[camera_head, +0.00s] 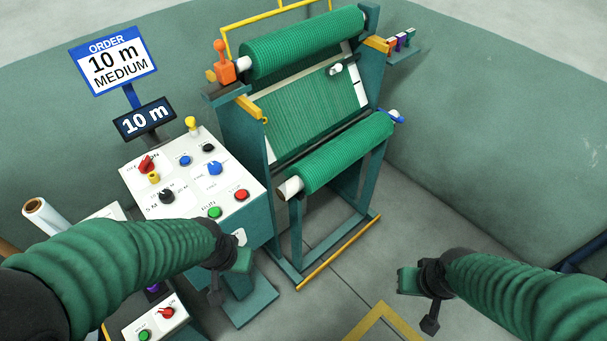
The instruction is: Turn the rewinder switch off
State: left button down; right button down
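The white control panel (232,200) stands left of the netting machine. A red rotary switch (147,164) sits at its upper left, beside lettering that seems to read "ON"; I cannot tell for sure that it is the rewinder switch. The panel also has a black knob (167,196), a blue knob (215,168), a green button (214,212) and a red button (241,194). My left gripper (228,272) is in front of the panel's lower edge, apart from the switch. My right gripper (418,298) is over the floor at lower right. Neither visibly holds anything; finger opening is unclear.
The machine carries an upper green net roll (300,42) and a lower roll (340,155). A blue order sign (113,62) reads "10 m MEDIUM"; a dark display (146,120) reads "10 m". A second small panel (150,322) is at lower left.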

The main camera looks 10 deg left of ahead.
aim_at(146, 166)
jog(key=k+u, duration=0.15)
jog(key=u, duration=1)
